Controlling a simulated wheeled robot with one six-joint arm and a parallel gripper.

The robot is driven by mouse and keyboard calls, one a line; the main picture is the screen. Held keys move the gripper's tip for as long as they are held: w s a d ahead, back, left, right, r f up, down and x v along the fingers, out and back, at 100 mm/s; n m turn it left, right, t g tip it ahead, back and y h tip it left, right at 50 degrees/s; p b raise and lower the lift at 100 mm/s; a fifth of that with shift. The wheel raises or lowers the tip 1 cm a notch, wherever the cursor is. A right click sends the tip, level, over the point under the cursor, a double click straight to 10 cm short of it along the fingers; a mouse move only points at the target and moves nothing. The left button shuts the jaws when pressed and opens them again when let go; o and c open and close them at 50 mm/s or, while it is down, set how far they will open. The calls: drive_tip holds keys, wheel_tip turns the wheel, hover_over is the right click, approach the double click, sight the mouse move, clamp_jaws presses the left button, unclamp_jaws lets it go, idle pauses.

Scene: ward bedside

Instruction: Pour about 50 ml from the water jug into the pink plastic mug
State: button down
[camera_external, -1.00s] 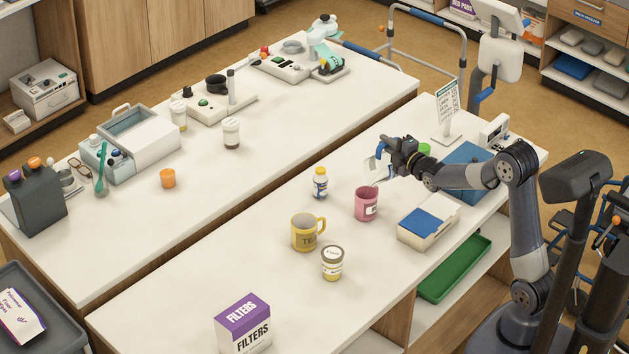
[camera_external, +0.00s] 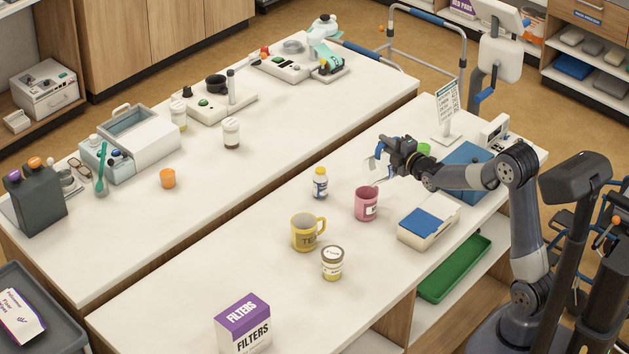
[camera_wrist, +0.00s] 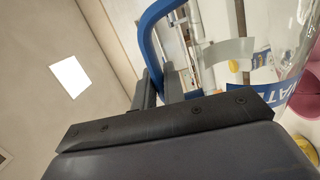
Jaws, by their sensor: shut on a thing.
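I cannot make out a water stream or the level in the mug.
A sign (camera_external: 447,105) stands behind.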

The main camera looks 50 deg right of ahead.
drive_tip(key=shift+d+p, duration=0.2)
drive_tip(key=shift+p, duration=0.2)
drive_tip(key=d+m+p, duration=0.1)
drive_tip(key=d+f+m+p, duration=0.1)
drive_tip(key=d, duration=0.1)
drive_tip(key=d+f+m+p, duration=0.1)
drive_tip(key=shift+s+d, duration=0.15)
drive_tip(key=shift+s, duration=0.2)
drive_tip(key=shift+s+d+f+m+b, duration=0.1)
drive_tip(key=shift+d+f+m+b, duration=0.4)
drive_tip(key=shift+b, duration=0.45)
drive_tip(key=shift+d+f+m, duration=0.1)
drive_tip(key=shift+m, duration=0.2)
drive_tip(key=shift+f+b, duration=0.1)
drive_tip(key=shift+b, duration=0.2)
idle(0.4)
